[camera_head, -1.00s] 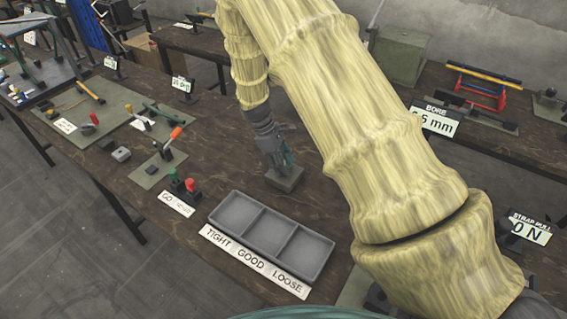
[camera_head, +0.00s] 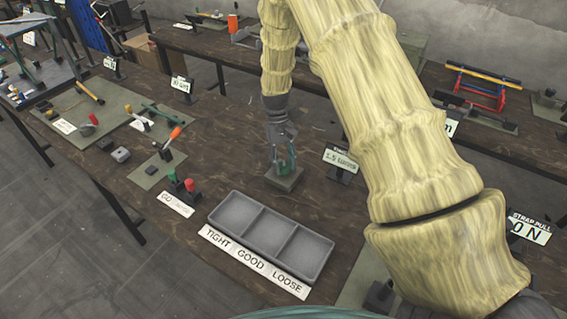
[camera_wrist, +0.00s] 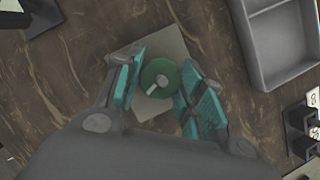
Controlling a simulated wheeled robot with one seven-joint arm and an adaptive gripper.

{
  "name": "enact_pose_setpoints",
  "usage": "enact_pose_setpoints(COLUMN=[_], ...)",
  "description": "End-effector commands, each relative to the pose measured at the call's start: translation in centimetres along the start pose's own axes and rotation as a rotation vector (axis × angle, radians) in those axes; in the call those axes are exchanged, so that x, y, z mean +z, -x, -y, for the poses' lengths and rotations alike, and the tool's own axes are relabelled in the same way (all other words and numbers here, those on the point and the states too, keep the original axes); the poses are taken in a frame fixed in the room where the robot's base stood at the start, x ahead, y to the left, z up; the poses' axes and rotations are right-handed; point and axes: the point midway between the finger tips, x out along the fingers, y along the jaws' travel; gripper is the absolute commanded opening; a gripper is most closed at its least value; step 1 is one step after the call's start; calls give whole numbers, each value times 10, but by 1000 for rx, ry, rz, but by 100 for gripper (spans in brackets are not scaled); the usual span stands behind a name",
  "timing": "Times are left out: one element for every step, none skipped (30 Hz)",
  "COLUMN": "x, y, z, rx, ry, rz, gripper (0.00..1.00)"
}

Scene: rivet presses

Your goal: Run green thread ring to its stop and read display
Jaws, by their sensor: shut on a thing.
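The green thread ring (camera_wrist: 158,72) sits over a grey block (camera_wrist: 172,45) in the wrist view, with a pale pointer-like piece across its top. The teal-padded fingers of my gripper (camera_wrist: 163,88) are on either side of the ring and shut on it. In the head view my gripper (camera_head: 283,158) reaches down to the same block (camera_head: 285,181), and its fingers mostly hide the ring. A small display (camera_head: 342,159) stands just right of the block and appears to read 1.5 turns.
A grey three-compartment tray (camera_head: 270,236) labelled TIGHT, GOOD, LOOSE lies in front of the block. Red and green buttons (camera_head: 182,181) stand to its left. An orange-handled tool (camera_head: 170,140) is farther left. The dark wooden bench is bare around the block's left side.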

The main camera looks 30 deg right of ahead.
Motion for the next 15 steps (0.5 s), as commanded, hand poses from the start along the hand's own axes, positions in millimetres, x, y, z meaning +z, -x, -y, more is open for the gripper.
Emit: enact_pose_setpoints(x=[-1,-1,-1,-1,-1,-1,-1,-1,-1,-1,-1,-1,-1,-1,0], y=[2,2,2,2,2,2,2,2,2,2,2,2,2,2,2], z=[-1,-1,-1,-2,-2,-2,-2,-2,-2,-2,-2,-3,-3,-3,-3], rx=[-19,-30,-45,-54,-65,-79,-89,-98,-111,-120,-128,-139,-147,-155,-164], ry=[-42,-69,-103,-128,-153,-186,-211,-233,-264,-286,-307,-333,-352,-370,-393], rz=[-3,-3,-4,-4,-4,-4,-4,-4,-4,-5,-5,-5,-5,-5,-4], gripper=[15,15,15,15,15,15,15,15,15,15,15,15,15,15,15])
